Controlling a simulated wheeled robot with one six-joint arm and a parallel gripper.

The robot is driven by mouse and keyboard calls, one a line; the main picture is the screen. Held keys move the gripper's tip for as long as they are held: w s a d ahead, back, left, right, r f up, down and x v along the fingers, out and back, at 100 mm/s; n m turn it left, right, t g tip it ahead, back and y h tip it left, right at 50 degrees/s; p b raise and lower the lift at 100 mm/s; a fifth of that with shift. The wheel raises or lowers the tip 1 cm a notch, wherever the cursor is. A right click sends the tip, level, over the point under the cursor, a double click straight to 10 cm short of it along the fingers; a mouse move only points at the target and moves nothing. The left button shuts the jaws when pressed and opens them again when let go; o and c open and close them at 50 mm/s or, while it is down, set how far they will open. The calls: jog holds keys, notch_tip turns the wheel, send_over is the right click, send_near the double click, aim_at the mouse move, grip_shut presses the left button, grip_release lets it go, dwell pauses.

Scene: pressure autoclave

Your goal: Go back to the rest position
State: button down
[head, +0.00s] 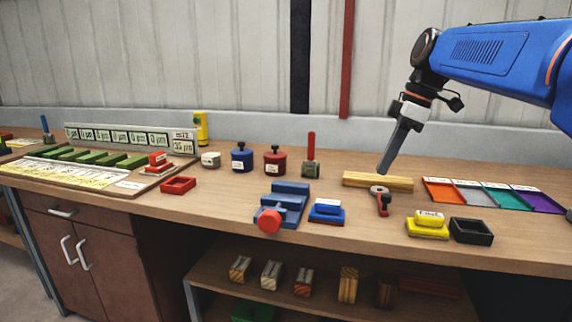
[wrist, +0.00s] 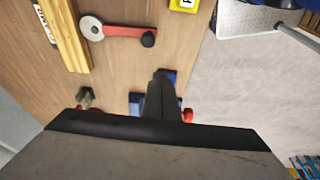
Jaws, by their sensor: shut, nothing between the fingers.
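My gripper (head: 385,170) is shut and empty. It hangs from the blue arm at the right of the head view, pointing down and slightly left. Its tip shows above the bench, near the wooden bar (head: 360,180) and the red-handled tool with a round grey head (head: 383,204). In the wrist view the dark closed fingers (wrist: 162,82) appear in front of the blue vise (wrist: 136,104). The red-handled tool (wrist: 122,31) and wooden bar (wrist: 66,38) lie further off there, apart from the fingers.
The blue vise with a red knob (head: 270,220) stands near the bench's front edge. A blue block (head: 327,212), yellow block (head: 428,226), black tray (head: 472,231) and coloured trays (head: 445,190) are around. Red and blue pots (head: 275,161) stand behind. The air above the bench's middle is clear.

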jog(key=s+d+f+m+t+h, duration=0.1)
jog(key=s+f+m+t+h, duration=0.2)
jog(key=s+f+m, duration=1.1)
jog(key=s+f, duration=1)
jog(key=f, duration=0.2)
jog(key=shift+d+t, duration=0.3)
jog(key=shift+d, duration=0.1)
